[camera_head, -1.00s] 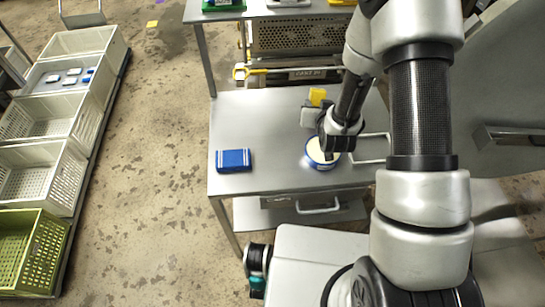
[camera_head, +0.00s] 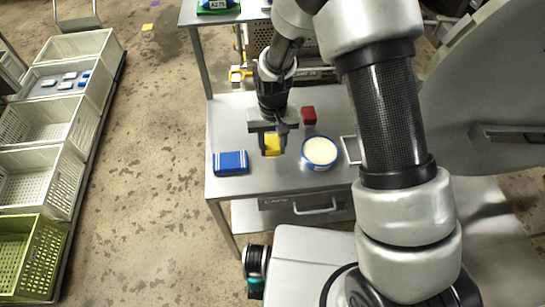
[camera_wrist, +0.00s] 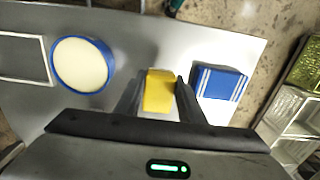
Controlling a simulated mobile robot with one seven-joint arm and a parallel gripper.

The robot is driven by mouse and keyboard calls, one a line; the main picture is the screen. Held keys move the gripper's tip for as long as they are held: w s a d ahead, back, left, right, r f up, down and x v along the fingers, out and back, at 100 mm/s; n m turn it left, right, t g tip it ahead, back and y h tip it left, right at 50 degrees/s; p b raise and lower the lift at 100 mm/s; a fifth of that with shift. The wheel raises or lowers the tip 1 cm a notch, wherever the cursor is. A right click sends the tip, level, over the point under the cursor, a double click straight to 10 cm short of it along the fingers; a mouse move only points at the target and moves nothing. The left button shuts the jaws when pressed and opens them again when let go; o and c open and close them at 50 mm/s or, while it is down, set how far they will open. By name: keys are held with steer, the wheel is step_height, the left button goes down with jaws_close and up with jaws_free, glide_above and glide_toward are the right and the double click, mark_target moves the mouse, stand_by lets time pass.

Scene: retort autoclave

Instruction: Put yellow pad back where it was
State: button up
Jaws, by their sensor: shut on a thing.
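The yellow pad (camera_head: 272,144) is a small yellow block held between the fingers of my gripper (camera_head: 272,150). It also shows in the wrist view (camera_wrist: 159,91), between the two dark fingertips (camera_wrist: 158,90). My gripper is shut on it over the metal table (camera_head: 240,112), between a blue box with white stripes (camera_head: 230,162) and a round blue-rimmed tub with a cream top (camera_head: 320,151). I cannot tell whether the pad touches the table.
A small red block (camera_head: 309,115) lies behind the tub. A white rectangular frame (camera_head: 350,150) lies right of the tub. A shelf (camera_head: 215,17) stands behind the table. White crates (camera_head: 50,120) and a green crate (camera_head: 28,245) line the floor at left.

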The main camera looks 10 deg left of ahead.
mark_target(273, 146)
steer(key=shift+f, duration=2.95)
steer(key=o, duration=0.9)
step_height(273, 146, up, 12)
steer(key=shift+r, duration=0.25)
steer(key=s+d+r+m+t, duration=0.15)
steer(key=s+d+r, duration=0.25)
steer(key=d+r, duration=0.6)
steer(key=s+d+r+m+t, duration=0.1)
steer(key=s+d+r+t, duration=0.4)
steer(key=r, duration=0.9)
steer(key=shift+m+g, duration=0.25)
steer(key=shift+g, duration=0.2)
steer(key=s+d+r, duration=0.1)
steer(key=s+d, duration=0.1)
steer(key=s+d+r, duration=0.1)
steer(key=s+d, duration=0.1)
steer(key=s+d+r, duration=0.1)
steer(key=s+d, duration=0.1)
steer(key=shift+s, duration=0.35)
